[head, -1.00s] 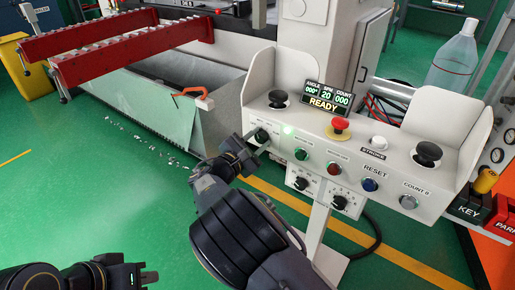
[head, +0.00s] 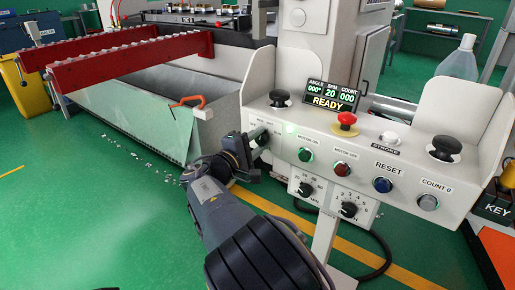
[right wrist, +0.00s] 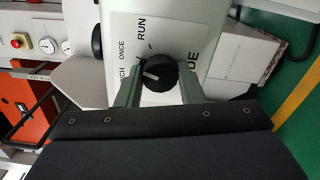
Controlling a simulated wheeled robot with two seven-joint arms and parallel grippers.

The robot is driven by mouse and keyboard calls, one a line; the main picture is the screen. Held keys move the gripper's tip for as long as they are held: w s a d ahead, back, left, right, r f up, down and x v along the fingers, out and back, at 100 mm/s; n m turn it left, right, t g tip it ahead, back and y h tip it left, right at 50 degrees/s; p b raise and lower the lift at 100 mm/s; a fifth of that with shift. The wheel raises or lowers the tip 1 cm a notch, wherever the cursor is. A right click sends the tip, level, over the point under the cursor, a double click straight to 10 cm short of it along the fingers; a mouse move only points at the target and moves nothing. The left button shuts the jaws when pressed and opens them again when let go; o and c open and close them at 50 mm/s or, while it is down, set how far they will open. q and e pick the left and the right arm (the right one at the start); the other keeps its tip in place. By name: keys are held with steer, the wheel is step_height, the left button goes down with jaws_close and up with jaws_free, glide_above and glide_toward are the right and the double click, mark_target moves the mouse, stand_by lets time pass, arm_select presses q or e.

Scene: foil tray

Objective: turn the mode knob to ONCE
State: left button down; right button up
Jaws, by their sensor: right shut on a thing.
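The mode knob (right wrist: 160,74) is black and round with a white pointer line, on the white MODE plate (right wrist: 185,32) of the control panel. In the right wrist view the pointer is toward the INCH label, below ONCE and RUN in the picture. My right gripper (right wrist: 160,88) has one finger on each side of the knob and is shut on it. In the head view my right gripper (head: 254,143) reaches the panel's left end, where its fingers largely hide the knob. My left gripper is out of view.
The control panel (head: 320,150) also carries a red mushroom button (head: 346,119), black palm buttons, several coloured buttons and two lower dials (head: 348,209). Its raised white side guard (head: 258,78) stands close to my right gripper. A display reads READY (head: 328,103). Green floor is open at left.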

steer(key=shift+f, duration=0.1)
stand_by(0.5)
steer(key=o, duration=1)
steer(key=p+v, duration=0.1)
steer(key=v, duration=0.7)
steer(key=shift+p, duration=0.3)
